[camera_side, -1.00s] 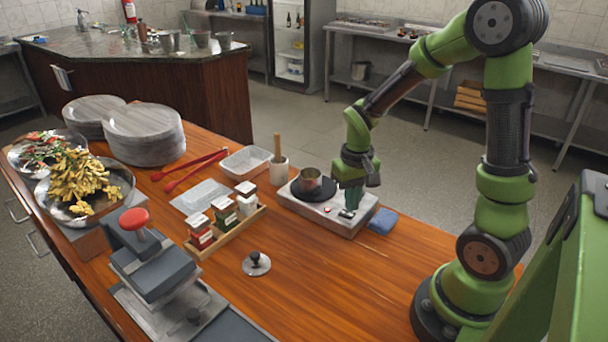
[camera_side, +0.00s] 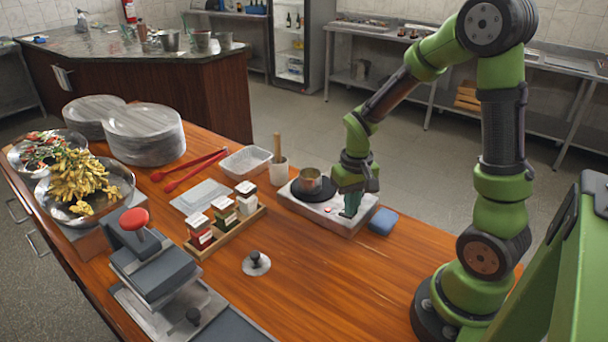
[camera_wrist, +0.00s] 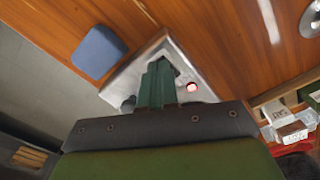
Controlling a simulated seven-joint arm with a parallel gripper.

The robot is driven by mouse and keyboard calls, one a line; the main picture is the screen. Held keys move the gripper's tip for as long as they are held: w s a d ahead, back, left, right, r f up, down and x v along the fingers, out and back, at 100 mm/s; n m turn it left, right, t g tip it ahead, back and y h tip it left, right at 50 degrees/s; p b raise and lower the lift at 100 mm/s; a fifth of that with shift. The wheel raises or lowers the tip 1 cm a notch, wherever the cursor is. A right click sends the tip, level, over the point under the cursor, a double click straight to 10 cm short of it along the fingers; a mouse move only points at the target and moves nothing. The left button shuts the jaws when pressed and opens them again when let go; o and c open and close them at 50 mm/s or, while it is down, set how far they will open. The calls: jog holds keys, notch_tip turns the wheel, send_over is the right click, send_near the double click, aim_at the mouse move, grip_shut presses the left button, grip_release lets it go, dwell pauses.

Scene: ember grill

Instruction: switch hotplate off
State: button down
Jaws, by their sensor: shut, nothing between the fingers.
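The hotplate (camera_side: 317,209) is a flat light-grey box with a dark round plate, standing on the wooden table. In the wrist view the gripper (camera_wrist: 158,70) is over the hotplate's corner (camera_wrist: 125,82), and a small red light (camera_wrist: 192,87) shows beside the fingers. A dark part by the fingertips is mostly hidden; I cannot tell whether they touch it.
A blue sponge (camera_side: 383,221) lies just right of the hotplate. A pestle in a white mortar (camera_side: 278,172) stands behind left. A wooden rack with spice boxes (camera_side: 226,230) and a small lid with a knob (camera_side: 256,263) are to the left. The table in front is clear.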

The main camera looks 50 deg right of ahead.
jog(key=shift+f, duration=0.2)
jog(key=shift+r, duration=3.5)
jog(key=s+a+r+n+t+y, duration=0.1)
jog(key=s+a+r+t, duration=0.1)
jog(key=a+r, duration=0.4)
jog(key=s+a+r+t+y, duration=0.1)
jog(key=s+a+r+t, duration=0.2)
jog(key=a+r+t, duration=0.2)
jog(key=shift+s+a+r+n, duration=0.3)
jog(key=shift+a+r+n, duration=0.15)
jog(key=shift+a, duration=0.3)
